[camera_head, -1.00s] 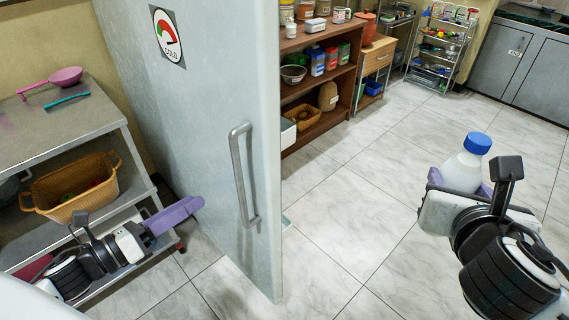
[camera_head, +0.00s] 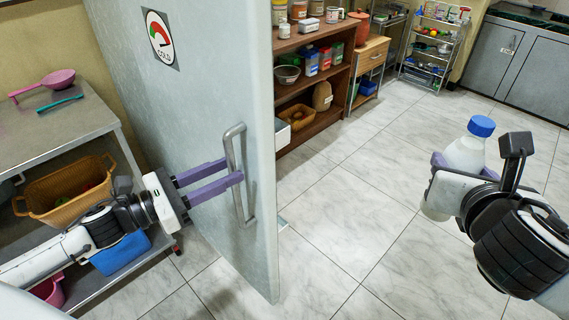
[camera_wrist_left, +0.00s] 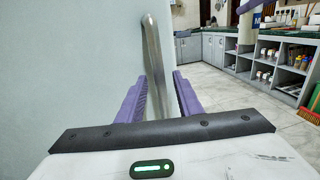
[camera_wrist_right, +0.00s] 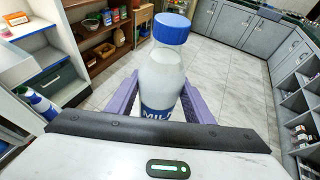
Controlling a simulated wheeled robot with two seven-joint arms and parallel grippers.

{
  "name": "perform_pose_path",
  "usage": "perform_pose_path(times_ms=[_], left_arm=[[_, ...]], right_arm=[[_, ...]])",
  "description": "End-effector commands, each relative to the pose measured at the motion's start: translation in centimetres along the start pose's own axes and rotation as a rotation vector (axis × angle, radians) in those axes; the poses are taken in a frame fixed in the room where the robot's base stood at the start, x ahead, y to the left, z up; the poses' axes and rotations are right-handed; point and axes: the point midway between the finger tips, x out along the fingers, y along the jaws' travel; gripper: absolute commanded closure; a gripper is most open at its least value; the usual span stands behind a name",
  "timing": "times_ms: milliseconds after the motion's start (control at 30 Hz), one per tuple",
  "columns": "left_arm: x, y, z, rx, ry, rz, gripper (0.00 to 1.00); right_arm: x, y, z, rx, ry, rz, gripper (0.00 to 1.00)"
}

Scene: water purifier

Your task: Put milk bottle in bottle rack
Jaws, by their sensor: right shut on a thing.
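The milk bottle (camera_head: 465,152), white with a blue cap, is upright in my right gripper (camera_head: 462,166), which is shut on it. In the right wrist view the bottle (camera_wrist_right: 162,75) stands between the purple fingers, with part of its label showing. My left gripper (camera_head: 206,182) is open at the handle (camera_head: 239,175) of the big pale door (camera_head: 200,100). In the left wrist view the metal handle (camera_wrist_left: 153,65) runs between its two spread fingers; I cannot tell whether they touch it. No bottle rack can be made out for certain.
A metal shelf (camera_head: 50,130) with a wicker basket (camera_head: 70,190) stands at the left, beside the door. A wooden shelf (camera_head: 318,100) with jars is behind the door. The tiled floor (camera_head: 350,200) between door and right arm is clear.

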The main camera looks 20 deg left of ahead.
Motion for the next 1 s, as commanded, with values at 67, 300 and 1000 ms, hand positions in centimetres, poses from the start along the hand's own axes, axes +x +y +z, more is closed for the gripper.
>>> perform_pose_path(times_ms=[67, 300, 1000], left_arm=[[0.9, 0.0, 0.2, 0.001, -0.004, -0.001, 0.68], [2.2, 0.0, 0.0, -0.001, -0.001, 0.0, 0.68], [2.3, 0.0, 0.0, -0.001, 0.0, -0.001, 1.0]], right_arm=[[-0.1, 0.0, 0.3, 0.001, -0.006, 0.001, 0.92], [-0.1, 0.0, 0.4, 0.001, -0.006, 0.001, 0.92], [-0.1, 0.0, 0.4, 0.001, -0.006, 0.001, 0.92]])
